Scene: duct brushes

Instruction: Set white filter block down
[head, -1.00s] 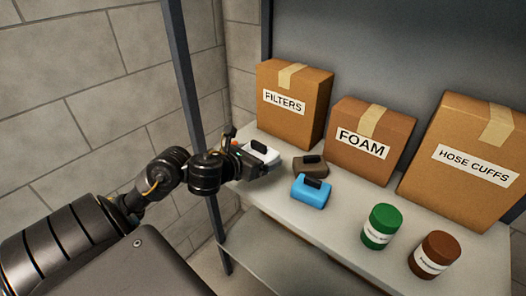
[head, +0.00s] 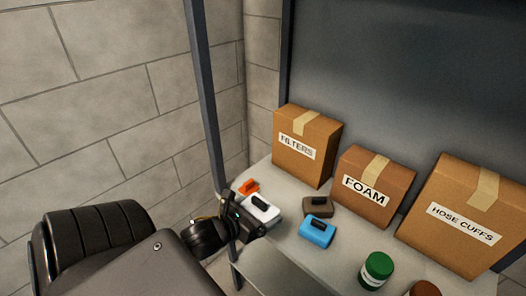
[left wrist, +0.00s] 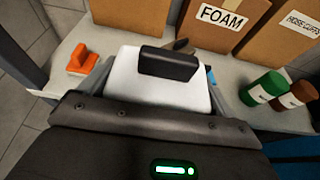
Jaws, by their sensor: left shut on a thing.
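The white filter block (head: 262,209) has a black grip on top and shows at the left end of the shelf in the head view. It also fills the middle of the left wrist view (left wrist: 160,88). My left gripper (head: 247,213) is shut on the white filter block, with a finger on each side of it. I cannot tell whether the block's underside touches the shelf (head: 284,238). My right gripper is not in view.
An orange block (head: 249,187) lies left of the white one. Brown (head: 320,206) and blue (head: 317,232) blocks lie to its right. Boxes labelled FILTERS (head: 304,149), FOAM (head: 374,188) and HOSE CUFFS (head: 465,215) stand behind. Green (head: 376,270) and brown (head: 424,289) jars stand at the front right.

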